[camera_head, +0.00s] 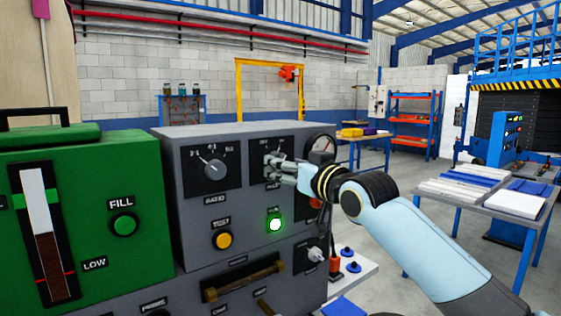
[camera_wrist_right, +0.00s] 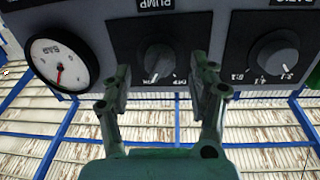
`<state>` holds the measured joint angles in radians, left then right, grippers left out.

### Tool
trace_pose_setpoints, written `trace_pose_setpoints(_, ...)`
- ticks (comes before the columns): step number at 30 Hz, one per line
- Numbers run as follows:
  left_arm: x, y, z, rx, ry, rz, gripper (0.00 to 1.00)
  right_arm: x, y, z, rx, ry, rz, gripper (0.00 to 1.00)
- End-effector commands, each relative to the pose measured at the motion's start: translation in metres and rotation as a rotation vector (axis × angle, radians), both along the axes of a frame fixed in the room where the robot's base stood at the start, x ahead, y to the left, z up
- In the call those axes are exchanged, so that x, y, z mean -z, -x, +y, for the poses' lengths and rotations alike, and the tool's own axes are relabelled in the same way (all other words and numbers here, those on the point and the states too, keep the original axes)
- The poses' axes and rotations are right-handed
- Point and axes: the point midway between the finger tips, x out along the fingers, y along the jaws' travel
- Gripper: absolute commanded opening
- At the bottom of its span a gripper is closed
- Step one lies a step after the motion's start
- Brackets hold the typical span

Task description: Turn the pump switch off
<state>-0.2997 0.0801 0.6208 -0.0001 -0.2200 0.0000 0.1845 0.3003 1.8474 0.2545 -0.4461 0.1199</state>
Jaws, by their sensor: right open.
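The pump switch (camera_wrist_right: 160,60) is a dark round knob on a black plate under the PUMP label, seen upside down in the right wrist view. Two small markings sit at the knob's edge; which one it points at I cannot tell. My right gripper (camera_wrist_right: 158,88) is open, with one finger to each side of the knob. The fingers look apart from the knob, and nothing is held. In the head view my right gripper (camera_head: 272,168) reaches in from the right to the pump plate (camera_head: 266,149) and hides the knob. My left gripper is not in view.
The grey panel (camera_head: 168,153) also carries a ratio knob (camera_head: 213,168), a yellow test button (camera_head: 222,240), a lit green lamp (camera_head: 275,224) and a bar gauge (camera_wrist_right: 60,63) beside the pump plate. A green unit (camera_head: 105,185) stands left. A bar handle (camera_head: 243,281) sticks out below.

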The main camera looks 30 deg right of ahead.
Motion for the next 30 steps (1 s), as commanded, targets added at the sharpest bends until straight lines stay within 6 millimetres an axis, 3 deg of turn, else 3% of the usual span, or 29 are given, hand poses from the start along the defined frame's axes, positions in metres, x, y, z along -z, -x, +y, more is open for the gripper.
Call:
trace_pose_setpoints(6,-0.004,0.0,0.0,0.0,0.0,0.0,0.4,0.0,-0.025,0.002,0.0,-0.002,0.0,0.6)
trace_pose_setpoints(16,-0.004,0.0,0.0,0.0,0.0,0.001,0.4,0.001,-0.029,0.002,0.0,0.001,0.001,0.6)
trace_pose_setpoints(27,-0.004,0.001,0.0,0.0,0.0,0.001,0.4,0.001,-0.029,0.002,0.0,0.001,0.001,0.12)
trace_pose_setpoints(30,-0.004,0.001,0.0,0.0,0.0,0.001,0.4,0.001,-0.029,0.002,0.0,0.001,0.001,0.05)
